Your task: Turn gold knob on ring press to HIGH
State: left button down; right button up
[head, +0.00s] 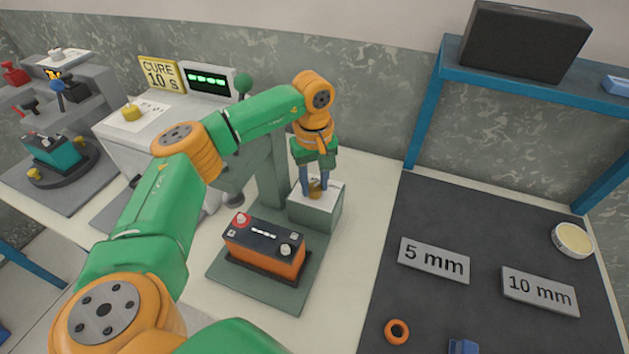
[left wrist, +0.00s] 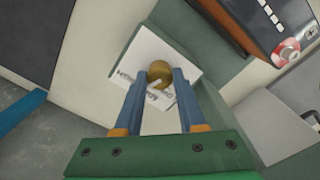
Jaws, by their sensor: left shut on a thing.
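The gold knob (head: 315,187) sits on a white label plate (head: 326,196) on top of a grey-green box, part of the press (head: 270,180). In the left wrist view, the round gold knob (left wrist: 160,72) lies between my two blue fingers. The label plate (left wrist: 150,52) has dark lettering, partly hidden by the knob and fingers and too small to read surely. My left gripper (head: 314,190) points down from above and is shut on the knob; its fingertips (left wrist: 161,78) flank it. My right gripper is not in view.
An orange-and-black battery (head: 265,250) stands on the press base, left of the knob. A machine with a "CURE 10 S" sign (head: 160,73) stands behind left. At right are a dark mat (head: 430,310), "5 mm" (head: 434,260) and "10 mm" (head: 539,291) plates, and a blue shelf (head: 425,110).

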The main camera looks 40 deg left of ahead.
aim_at(314, 186)
pick_arm(q)
jog(key=shift+m, duration=0.8)
jog(key=c, duration=0.5)
grip_release()
notch_tip(314, 186, up, 7)
jog(key=shift+r+b, duration=0.1)
jog(key=shift+b, duration=0.35)
